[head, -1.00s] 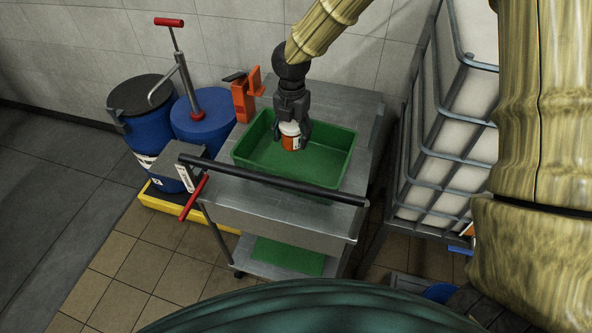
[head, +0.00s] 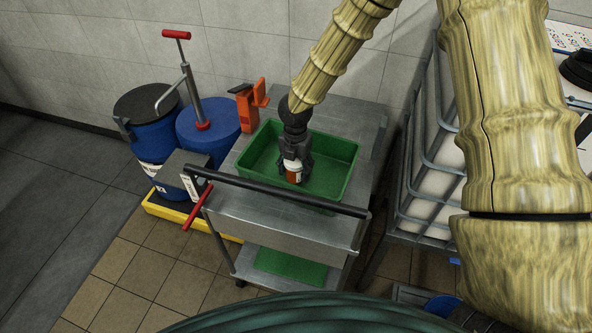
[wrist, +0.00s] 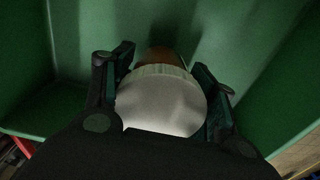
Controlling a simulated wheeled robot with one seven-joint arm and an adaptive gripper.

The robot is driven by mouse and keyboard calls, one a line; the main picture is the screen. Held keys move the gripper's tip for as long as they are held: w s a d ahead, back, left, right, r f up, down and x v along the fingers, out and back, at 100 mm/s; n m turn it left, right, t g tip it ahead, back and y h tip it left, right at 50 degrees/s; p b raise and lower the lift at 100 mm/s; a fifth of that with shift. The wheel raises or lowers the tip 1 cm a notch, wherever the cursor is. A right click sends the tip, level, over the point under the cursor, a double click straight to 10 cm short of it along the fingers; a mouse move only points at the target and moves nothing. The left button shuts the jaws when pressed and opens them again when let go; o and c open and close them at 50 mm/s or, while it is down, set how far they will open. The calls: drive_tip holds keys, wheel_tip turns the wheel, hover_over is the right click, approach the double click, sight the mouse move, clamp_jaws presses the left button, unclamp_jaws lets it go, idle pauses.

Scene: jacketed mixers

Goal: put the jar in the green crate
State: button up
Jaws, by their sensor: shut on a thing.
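The jar (head: 293,176) has an orange-brown body and a white lid. It is in my gripper (head: 294,168), inside the outline of the green crate (head: 342,158) on top of the metal cart. In the wrist view my gripper (wrist: 165,90) is shut on the jar, with one finger on each side of the white lid (wrist: 160,105). The green crate walls (wrist: 85,35) surround the jar there. The jar's lower part is mostly hidden by its lid in the wrist view. I cannot tell whether the jar touches the crate floor.
The metal cart (head: 285,222) has a black handle bar (head: 285,193) along its near side. An orange tool (head: 246,108) stands left of the crate. Blue drums (head: 207,135) stand left of the cart. A caged white tank (head: 428,185) is at the right.

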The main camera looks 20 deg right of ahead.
drive_tip(key=shift+f, duration=0.85)
drive_tip(key=shift+f, duration=0.1)
drive_tip(key=o, duration=1.2)
drive_tip(key=shift+o, duration=0.2)
drive_tip(key=shift+r+b, duration=0.95)
drive_tip(key=shift+r, duration=5.15)
